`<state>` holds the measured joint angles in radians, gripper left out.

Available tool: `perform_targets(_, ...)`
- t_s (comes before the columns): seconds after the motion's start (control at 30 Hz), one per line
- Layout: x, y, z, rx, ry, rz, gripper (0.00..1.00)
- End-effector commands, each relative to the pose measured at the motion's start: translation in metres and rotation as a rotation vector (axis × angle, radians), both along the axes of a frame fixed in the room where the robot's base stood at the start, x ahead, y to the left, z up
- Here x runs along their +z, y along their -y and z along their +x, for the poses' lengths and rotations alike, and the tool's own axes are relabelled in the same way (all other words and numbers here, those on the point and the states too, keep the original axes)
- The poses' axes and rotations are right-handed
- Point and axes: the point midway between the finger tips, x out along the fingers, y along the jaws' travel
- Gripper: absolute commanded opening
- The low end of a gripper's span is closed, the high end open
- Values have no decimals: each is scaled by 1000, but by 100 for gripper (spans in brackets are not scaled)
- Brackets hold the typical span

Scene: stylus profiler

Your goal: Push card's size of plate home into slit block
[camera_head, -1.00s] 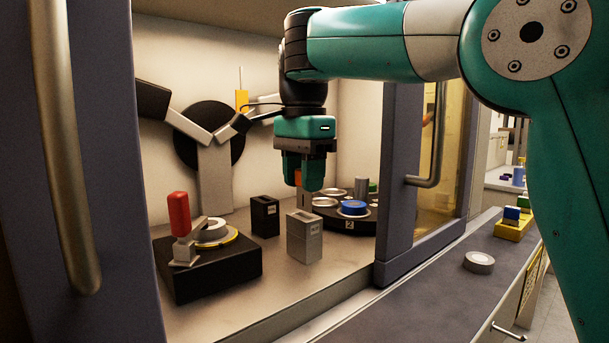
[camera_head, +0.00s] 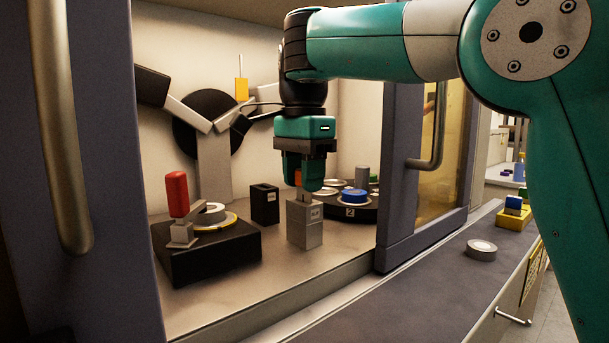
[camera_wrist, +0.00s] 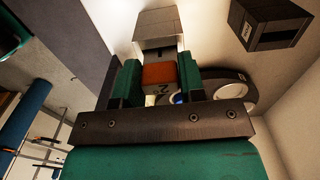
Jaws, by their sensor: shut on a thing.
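My gripper (camera_head: 303,172) points straight down and is shut on a plate with an orange grip part (camera_head: 298,177). In the wrist view the orange part (camera_wrist: 158,74) sits between the two green fingers, above a face marked 2. The plate's grey lower end (camera_head: 303,195) shows below the fingers, at the top of the grey slit block (camera_head: 304,224). The block stands upright on the cabinet floor, directly below my gripper. It also shows in the wrist view (camera_wrist: 156,20). I cannot tell how deep the plate's end sits in the slit.
A black block (camera_head: 265,204) stands behind and left of the grey one. A black base with a red-handled clamp (camera_head: 178,195) is at left. A black turntable (camera_head: 352,212) carrying discs is at right. The cabinet's frame post (camera_head: 400,250) stands right of the block.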

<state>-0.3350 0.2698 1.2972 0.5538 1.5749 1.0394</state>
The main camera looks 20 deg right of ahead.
Motion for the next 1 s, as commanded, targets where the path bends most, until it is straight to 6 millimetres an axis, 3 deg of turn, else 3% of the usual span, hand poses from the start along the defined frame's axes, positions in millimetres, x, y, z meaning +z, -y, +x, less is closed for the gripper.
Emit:
perform_targets(0.37, -13, 0, 0, 1, 0, 0, 0)
perform_targets(0.8, -13, 0, 0, 0, -2, -1, 0)
perform_targets(0.83, -13, 0, 0, 0, -2, -1, 39)
perform_targets(0.93, -13, 0, 0, 0, -2, -1, 62)
perform_targets(1.0, -13, 0, 0, 0, -1, 0, 67)
